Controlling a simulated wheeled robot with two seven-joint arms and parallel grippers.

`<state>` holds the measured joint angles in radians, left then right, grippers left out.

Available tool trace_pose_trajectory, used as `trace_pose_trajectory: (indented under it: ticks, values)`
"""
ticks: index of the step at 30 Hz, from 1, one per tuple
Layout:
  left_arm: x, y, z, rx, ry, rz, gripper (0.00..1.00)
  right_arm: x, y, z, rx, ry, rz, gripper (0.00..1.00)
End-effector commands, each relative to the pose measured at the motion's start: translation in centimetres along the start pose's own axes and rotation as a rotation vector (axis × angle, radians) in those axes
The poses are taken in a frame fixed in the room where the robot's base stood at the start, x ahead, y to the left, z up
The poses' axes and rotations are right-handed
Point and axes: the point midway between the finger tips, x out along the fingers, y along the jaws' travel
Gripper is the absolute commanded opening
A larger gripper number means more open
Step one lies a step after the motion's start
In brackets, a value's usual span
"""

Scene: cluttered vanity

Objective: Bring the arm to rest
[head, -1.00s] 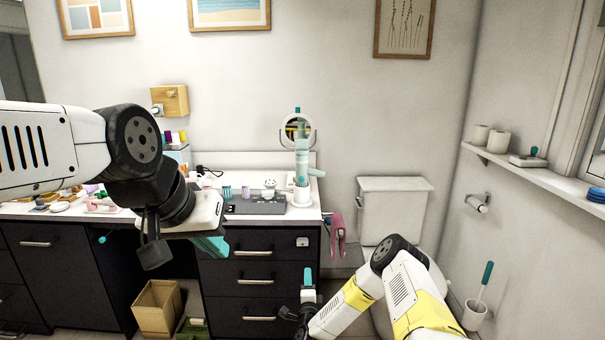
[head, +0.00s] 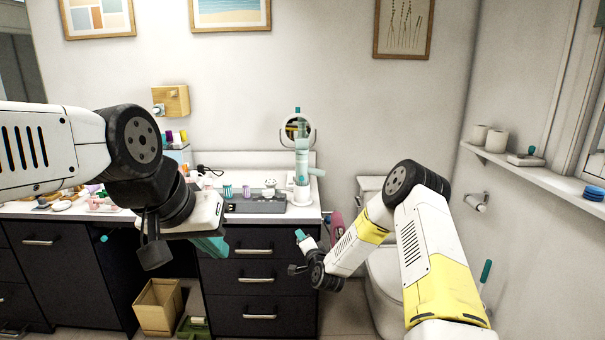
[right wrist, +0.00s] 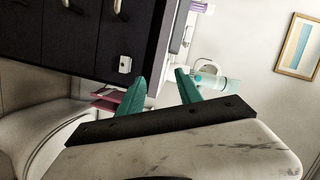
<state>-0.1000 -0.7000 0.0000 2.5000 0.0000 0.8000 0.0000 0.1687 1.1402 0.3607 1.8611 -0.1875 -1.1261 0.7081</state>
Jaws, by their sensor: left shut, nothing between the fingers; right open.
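My left gripper (head: 212,245) hangs at the left, in front of the vanity, with its teal fingers pointing down and to the right. It is shut and holds nothing. My right gripper (head: 301,236) is in front of the dark drawers, below the vanity's right end, with a teal finger pointing up. In the right wrist view its two teal fingers (right wrist: 160,90) stand apart with nothing between them. The right arm is bent, its elbow high in front of the toilet.
The vanity top (head: 275,214) carries a round mirror (head: 297,129), a teal and white bottle (head: 301,160), a grey tray (head: 258,205) and several small items. A pink cloth (head: 337,226) hangs at its right end.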

Motion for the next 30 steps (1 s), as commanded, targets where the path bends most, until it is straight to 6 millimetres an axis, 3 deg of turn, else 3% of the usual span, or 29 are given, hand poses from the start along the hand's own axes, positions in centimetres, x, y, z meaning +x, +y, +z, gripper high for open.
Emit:
trace_pose_trajectory:
  ticks: [1,8,14,21,30]
  values:
    - [0.0,0.0,0.0,0.0,0.0,0.0,0.0,-0.3,-2.4,-1.3,-0.06,-0.026,0.009,0.42]
    - [0.0,0.0,0.0,0.0,0.0,0.0,0.0,-4.3,-9.6,-5.3,-0.327,-0.161,0.115,0.42]
    - [0.0,0.0,0.0,0.0,0.0,0.0,0.0,-10.7,-14.6,-8.7,-0.523,-0.252,0.223,0.42]
    - [0.0,0.0,0.0,0.0,0.0,0.0,0.0,-21.2,-18.8,-11.8,-0.696,-0.352,0.354,0.42]
    - [0.0,0.0,0.0,0.0,0.0,0.0,0.0,-37.0,-20.6,-12.6,-0.816,-0.496,0.479,0.42]
